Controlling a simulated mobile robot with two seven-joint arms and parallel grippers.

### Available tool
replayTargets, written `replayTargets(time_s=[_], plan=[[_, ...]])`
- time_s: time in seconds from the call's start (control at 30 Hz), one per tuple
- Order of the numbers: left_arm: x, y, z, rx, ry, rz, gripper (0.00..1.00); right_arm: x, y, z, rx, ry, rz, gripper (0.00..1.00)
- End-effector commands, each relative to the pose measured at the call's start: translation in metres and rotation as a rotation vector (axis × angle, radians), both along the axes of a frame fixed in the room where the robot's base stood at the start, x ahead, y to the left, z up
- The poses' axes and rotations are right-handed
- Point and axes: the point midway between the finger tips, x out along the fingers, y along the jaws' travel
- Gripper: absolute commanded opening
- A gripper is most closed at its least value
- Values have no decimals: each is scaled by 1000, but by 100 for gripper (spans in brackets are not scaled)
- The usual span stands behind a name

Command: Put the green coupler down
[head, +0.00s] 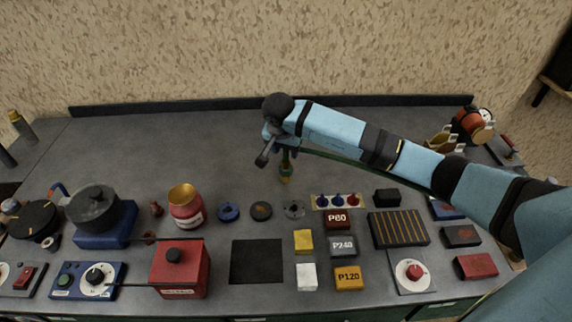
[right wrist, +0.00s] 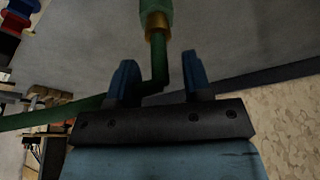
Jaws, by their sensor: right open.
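The green coupler (head: 285,168), a slim green piece with a brass-coloured part, is below my right gripper (head: 281,148) over the back middle of the grey bench. In the right wrist view, my right gripper (right wrist: 158,80) has its two blue fingers apart. The coupler (right wrist: 157,14) lies just beyond the fingertips, and its bent green hose (right wrist: 160,68) passes between the fingers without visible contact. The hose runs off to the left there, and to the right under my arm in the head view. I cannot tell whether the coupler touches the bench. My left gripper is out of view.
The bench (head: 150,155) is clear around the coupler and toward the back ledge (head: 180,107). Nearer stand a red pot (head: 186,212), a blue ring (head: 228,211), a dark disc (head: 261,211), a black square (head: 256,262) and several labelled blocks. My right arm covers the right side.

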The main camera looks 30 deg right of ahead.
Motion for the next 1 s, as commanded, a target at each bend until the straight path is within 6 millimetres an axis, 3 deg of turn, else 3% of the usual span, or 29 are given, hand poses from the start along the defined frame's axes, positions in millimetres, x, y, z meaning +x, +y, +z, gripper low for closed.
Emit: replayTargets(time_s=[0.27, 0.4, 0.47, 0.83, 1.0], plan=[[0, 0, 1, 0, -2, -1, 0, 1, 0, -3, 0, 0, 1, 43], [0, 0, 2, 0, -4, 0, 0, 1, -1, -2, 0, 0, 1, 11], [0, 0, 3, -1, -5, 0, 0, 1, -1, -2, 0, 0, 1, 0], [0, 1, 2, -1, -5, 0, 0, 1, -1, -1, 1, -2, 1, 0], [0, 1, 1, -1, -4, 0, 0, 2, -1, 11, 0, -6, 0, 0]])
